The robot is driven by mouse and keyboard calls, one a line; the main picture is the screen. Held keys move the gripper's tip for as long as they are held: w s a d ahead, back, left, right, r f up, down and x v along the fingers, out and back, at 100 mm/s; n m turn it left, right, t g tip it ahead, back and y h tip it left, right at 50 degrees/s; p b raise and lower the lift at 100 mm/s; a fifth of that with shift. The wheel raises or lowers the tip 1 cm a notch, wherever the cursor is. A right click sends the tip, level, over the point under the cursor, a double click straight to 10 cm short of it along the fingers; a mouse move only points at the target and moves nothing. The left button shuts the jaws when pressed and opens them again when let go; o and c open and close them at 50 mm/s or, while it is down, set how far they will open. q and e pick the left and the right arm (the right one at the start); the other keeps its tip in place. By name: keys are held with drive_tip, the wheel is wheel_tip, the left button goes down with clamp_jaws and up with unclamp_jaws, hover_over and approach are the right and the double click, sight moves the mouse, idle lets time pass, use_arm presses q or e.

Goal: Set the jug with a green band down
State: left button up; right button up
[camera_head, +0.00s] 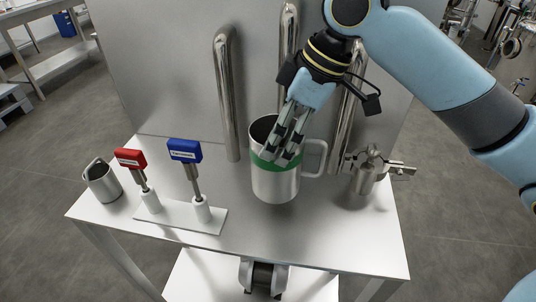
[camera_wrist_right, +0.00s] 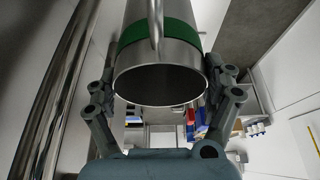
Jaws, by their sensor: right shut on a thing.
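The steel jug with a green band (camera_head: 275,184) is upright over the middle of the metal table (camera_head: 330,228). I cannot tell for sure whether its base touches the top. Its handle is on the right side. My right gripper (camera_head: 279,146) reaches down from above and is shut on the jug. In the right wrist view, the jug (camera_wrist_right: 158,62) sits between the two fingers (camera_wrist_right: 160,90), its open rim facing the camera and the green band beyond it. My left gripper is not in view.
A smaller steel cup (camera_head: 102,182) stands at the table's left. Beside it, a white stand (camera_head: 190,217) carries red-headed (camera_head: 131,158) and blue-headed (camera_head: 186,151) probes. A steel clamp fitting (camera_head: 368,172) stands right of the jug. Vertical pipes (camera_head: 226,95) rise behind. The front right top is clear.

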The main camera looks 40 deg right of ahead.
wheel_tip(320, 180, down, 4)
drive_tip(key=shift+w+f, duration=0.15)
drive_tip(key=shift+f, duration=0.1)
drive_tip(key=o, duration=1.4)
drive_tip(key=shift+c, duration=0.2)
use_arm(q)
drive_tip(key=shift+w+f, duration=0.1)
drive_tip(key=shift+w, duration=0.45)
use_arm(e)
drive_tip(key=shift+o, duration=0.8)
